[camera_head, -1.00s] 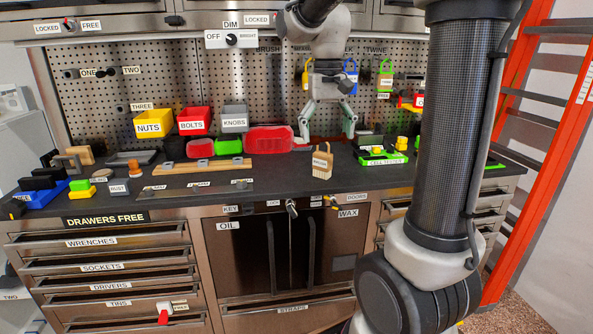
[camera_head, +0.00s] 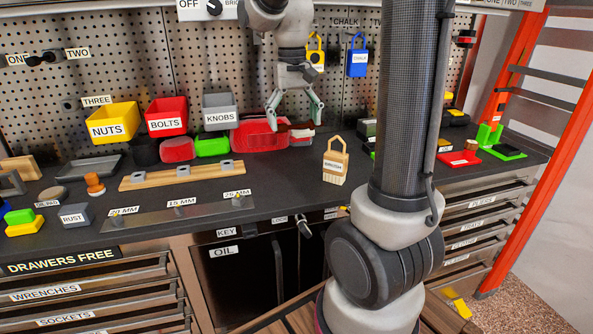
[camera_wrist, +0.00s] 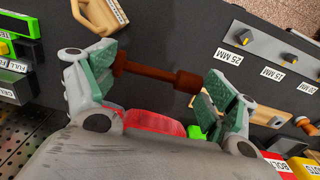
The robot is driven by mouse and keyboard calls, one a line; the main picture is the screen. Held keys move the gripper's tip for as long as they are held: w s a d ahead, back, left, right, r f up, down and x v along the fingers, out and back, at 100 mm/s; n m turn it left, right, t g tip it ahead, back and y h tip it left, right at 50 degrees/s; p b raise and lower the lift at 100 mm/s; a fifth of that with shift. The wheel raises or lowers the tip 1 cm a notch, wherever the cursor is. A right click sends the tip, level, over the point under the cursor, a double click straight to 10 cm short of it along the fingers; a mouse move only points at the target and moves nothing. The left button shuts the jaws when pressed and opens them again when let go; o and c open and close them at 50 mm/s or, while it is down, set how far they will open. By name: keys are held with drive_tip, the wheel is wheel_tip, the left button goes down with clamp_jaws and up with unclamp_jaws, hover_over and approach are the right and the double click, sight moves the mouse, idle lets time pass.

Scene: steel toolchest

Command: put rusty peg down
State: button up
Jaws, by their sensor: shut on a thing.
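The rusty peg (camera_wrist: 155,73) is a dark red-brown rod with a thicker part toward its right end in the wrist view. It spans lengthwise between the two fingers of my gripper (camera_wrist: 165,80). The fingers are set wide apart and shut on it. In the head view my gripper (camera_head: 295,112) points down above the back of the bench, in front of the pegboard. A grey block labelled RUST (camera_head: 75,216) sits at the front left of the bench.
A red container (camera_head: 258,137) lies below my gripper. A wooden tagged block (camera_head: 335,162) stands to its right. A wooden rail (camera_head: 180,175), a labelled metal strip (camera_head: 180,214) and an orange-brown knob (camera_head: 95,184) lie to the left. Bare dark bench (camera_head: 275,180) shows in front.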

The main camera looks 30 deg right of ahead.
sight(295, 181)
wheel_tip(295, 181, down, 14)
drive_tip(key=shift+f, duration=0.2)
drive_tip(key=shift+f, duration=0.15)
drive_tip(key=o, duration=1.4)
drive_tip(key=shift+c, duration=0.2)
